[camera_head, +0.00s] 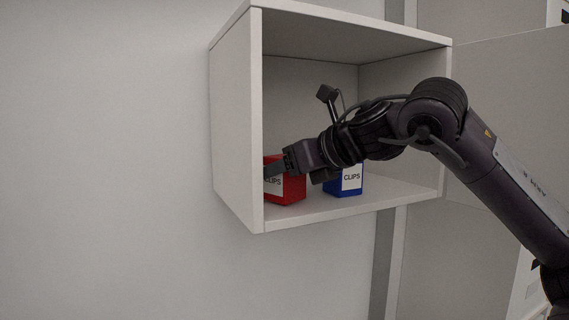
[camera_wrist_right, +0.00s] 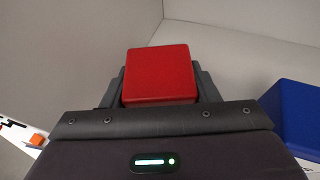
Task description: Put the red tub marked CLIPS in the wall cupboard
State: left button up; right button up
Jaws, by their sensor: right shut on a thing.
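The red tub marked CLIPS (camera_head: 291,189) is inside the open wall cupboard (camera_head: 236,125), at its left side near the front edge of the floor panel. My right gripper (camera_head: 275,171) is shut on the red tub, and its fingers partly cover the tub and its label. In the right wrist view the red tub (camera_wrist_right: 159,74) sits between the two fingers (camera_wrist_right: 159,88). I cannot tell whether the tub's underside touches the cupboard floor. My left gripper is in neither view.
A blue tub (camera_head: 349,182), also marked CLIPS, stands in the cupboard to the right of the red tub; it also shows in the right wrist view (camera_wrist_right: 296,115). The cupboard door (camera_head: 505,100) stands open at the right. My right forearm crosses the opening.

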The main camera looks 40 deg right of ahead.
jog(key=shift+f, duration=0.1)
jog(key=shift+f, duration=0.15)
jog(key=o, duration=1.1)
jog(key=shift+s+r, duration=0.1)
jog(key=shift+r, duration=0.15)
jog(key=shift+b+v, duration=2.5)
jog(key=shift+v, duration=3.4)
